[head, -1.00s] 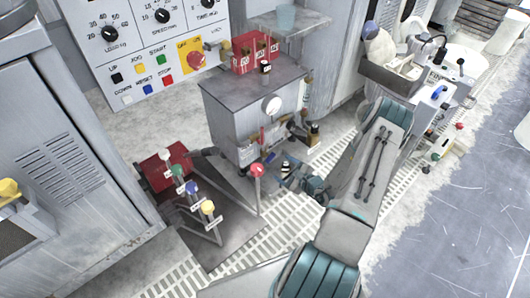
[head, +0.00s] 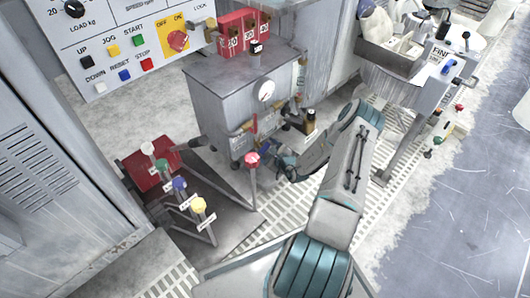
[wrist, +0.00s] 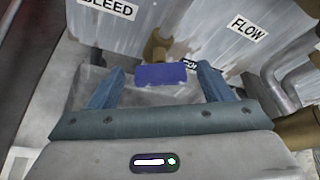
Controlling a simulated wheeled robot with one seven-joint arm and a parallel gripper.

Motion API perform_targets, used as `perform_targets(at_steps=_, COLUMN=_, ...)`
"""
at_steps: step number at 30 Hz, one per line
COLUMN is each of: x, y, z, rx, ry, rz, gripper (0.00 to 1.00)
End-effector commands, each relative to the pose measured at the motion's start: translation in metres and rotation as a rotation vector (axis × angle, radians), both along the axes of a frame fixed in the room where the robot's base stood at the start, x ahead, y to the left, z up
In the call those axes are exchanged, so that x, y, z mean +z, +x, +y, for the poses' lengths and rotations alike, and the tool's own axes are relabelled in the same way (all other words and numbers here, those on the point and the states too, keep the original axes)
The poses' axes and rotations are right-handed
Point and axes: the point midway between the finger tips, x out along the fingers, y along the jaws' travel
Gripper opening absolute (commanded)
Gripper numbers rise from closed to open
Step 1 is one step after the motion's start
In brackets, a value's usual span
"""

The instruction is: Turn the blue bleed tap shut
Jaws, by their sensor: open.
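The blue bleed tap handle (wrist: 160,74) shows in the wrist view as a flat blue bar lying crosswise on a brass stem (wrist: 157,46). It sits under the BLEED label (wrist: 108,6) on the grey cabinet front, a little to the label's right. My gripper (wrist: 155,78) is open, with one blue-grey finger on each side of the handle and gaps visible between. I cannot tell how deep the handle lies between the fingers. In the head view my gripper (head: 283,163) is low at the cabinet's front, and the tap cannot be made out there.
The grey cabinet (head: 230,108) carries a round gauge (head: 265,90) and red boxes (head: 232,38). A red-knobbed lever (head: 252,160) stands close left of my gripper. Several coloured-knob levers stand farther left. In the wrist view, a brass part (wrist: 298,130) and grey pipes are at right.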

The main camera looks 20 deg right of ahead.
Motion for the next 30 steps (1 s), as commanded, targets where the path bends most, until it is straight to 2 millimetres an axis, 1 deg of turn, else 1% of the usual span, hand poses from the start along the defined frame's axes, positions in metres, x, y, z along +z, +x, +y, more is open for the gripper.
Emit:
perform_targets(at_steps=1, x=-0.005, y=0.006, z=0.001, rx=0.0, ry=-0.001, rz=-0.002, gripper=0.73)
perform_targets(at_steps=6, x=-0.006, y=0.015, z=0.002, rx=0.0, ry=0.0, rz=0.0, gripper=0.73)
perform_targets(at_steps=14, x=-0.005, y=0.016, z=0.002, rx=0.0, ry=0.0, rz=0.0, gripper=0.73)
perform_targets(at_steps=15, x=-0.005, y=0.016, z=0.002, rx=0.0, ry=0.0, rz=0.0, gripper=0.67)
perform_targets(at_steps=17, x=-0.005, y=0.016, z=0.002, rx=0.0, ry=0.0, rz=0.0, gripper=0.5)
perform_targets(at_steps=18, x=-0.005, y=0.016, z=0.002, rx=0.0, ry=0.0, rz=0.0, gripper=0.39)
perform_targets(at_steps=19, x=-0.005, y=0.016, z=0.002, rx=0.0, ry=0.0, rz=0.0, gripper=0.31)
perform_targets(at_steps=20, x=-0.005, y=0.016, z=0.002, rx=0.0, ry=0.0, rz=0.0, gripper=0.28)
perform_targets(at_steps=26, x=-0.005, y=0.016, z=0.002, rx=0.0, ry=0.006, rz=0.003, gripper=0.28)
perform_targets(at_steps=30, x=-0.004, y=0.016, z=0.002, rx=0.001, ry=0.04, rz=0.015, gripper=0.28)
